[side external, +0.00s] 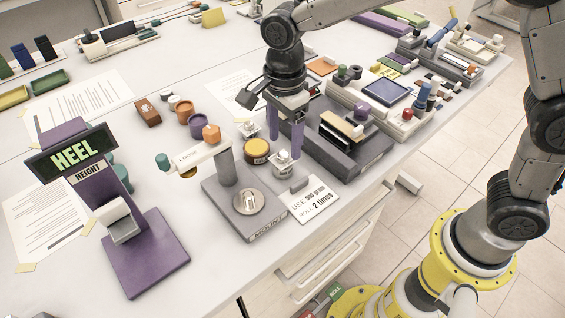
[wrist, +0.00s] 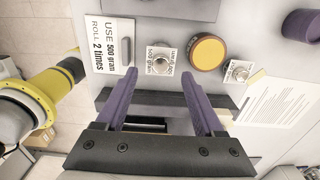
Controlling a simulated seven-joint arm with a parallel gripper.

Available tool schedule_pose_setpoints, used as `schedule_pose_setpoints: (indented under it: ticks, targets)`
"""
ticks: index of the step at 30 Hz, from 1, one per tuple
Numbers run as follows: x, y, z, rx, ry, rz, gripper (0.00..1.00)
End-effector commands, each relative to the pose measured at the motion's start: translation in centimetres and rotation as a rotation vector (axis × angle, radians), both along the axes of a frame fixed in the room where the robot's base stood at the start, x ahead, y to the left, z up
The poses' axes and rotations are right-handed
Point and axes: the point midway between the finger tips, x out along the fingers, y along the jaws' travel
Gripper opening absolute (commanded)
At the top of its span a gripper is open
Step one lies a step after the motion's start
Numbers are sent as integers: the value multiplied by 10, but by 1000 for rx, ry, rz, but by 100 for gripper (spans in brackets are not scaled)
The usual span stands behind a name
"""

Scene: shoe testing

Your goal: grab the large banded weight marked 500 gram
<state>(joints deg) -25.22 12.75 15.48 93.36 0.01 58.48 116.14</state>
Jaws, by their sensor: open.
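A silvery weight with a knob (side external: 283,163) stands on the table beside the instruction card in the side view. In the wrist view this weight (wrist: 160,64) sits on a white label that appears to read 500 gram, between and just beyond my fingertips. A second, similar weight (side external: 249,129) stands farther back, and it shows at the right in the wrist view (wrist: 238,72); its label is too small to read. My gripper (side external: 285,143) points down with its purple fingers apart and empty, behind the nearer weight in the side view. It also shows in the wrist view (wrist: 160,73).
A card (side external: 314,204) reads USE 500 gram, ROLL 2 times. A yellow-topped round pot (side external: 256,152) stands between the weights. A grey mount stand (side external: 220,205) is at the left. A dark grey device (side external: 335,150) is close to my fingers on the right.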

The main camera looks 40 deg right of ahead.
Motion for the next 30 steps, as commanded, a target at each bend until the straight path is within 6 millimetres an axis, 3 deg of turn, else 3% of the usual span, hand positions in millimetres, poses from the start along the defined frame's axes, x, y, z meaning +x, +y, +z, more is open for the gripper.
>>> schedule_pose_setpoints:
  ticks: [5,15,24,25,30]
  targets:
    - [0,0,-11,0,0,0,70]
    - [0,5,-54,0,0,0,70]
    - [1,5,-59,1,-2,0,70]
    - [1,5,-59,1,-2,0,68]
    - [1,5,-59,1,-2,0,38]
